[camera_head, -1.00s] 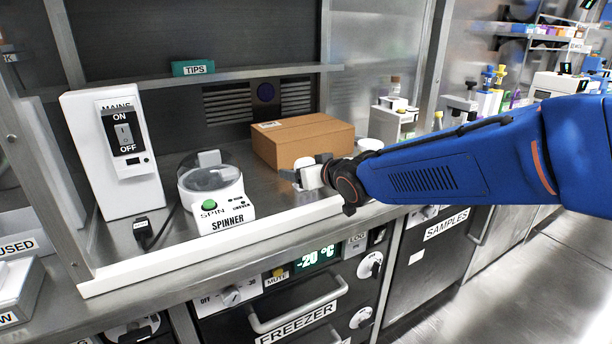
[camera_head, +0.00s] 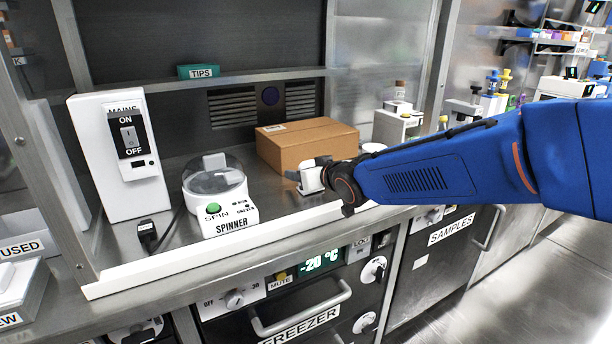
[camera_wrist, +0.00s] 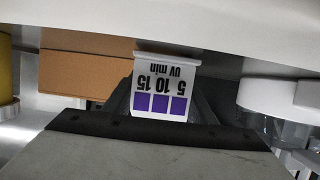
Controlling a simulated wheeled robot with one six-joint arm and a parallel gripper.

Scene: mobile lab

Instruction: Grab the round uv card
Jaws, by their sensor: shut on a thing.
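A white UV card (camera_wrist: 166,88) shows in the wrist view, with upside-down "5 10 15 UV min" print and a row of 3 purple squares. Its visible part is straight-edged; I see no round outline. My gripper (camera_wrist: 163,108) is shut on the card, with dark fingers around its lower part. In the head view my gripper (camera_head: 313,178) is over the bench, in front of the cardboard box, near the bench's front edge. I cannot make out the card's print there.
The cardboard box (camera_head: 305,146) stands behind my gripper. The spinner (camera_head: 215,192) and the mains switch box (camera_head: 118,155) stand to the left. A raised white front lip (camera_head: 190,258) edges the bench above the freezer (camera_head: 300,325). A shelf bar (camera_head: 240,78) crosses behind.

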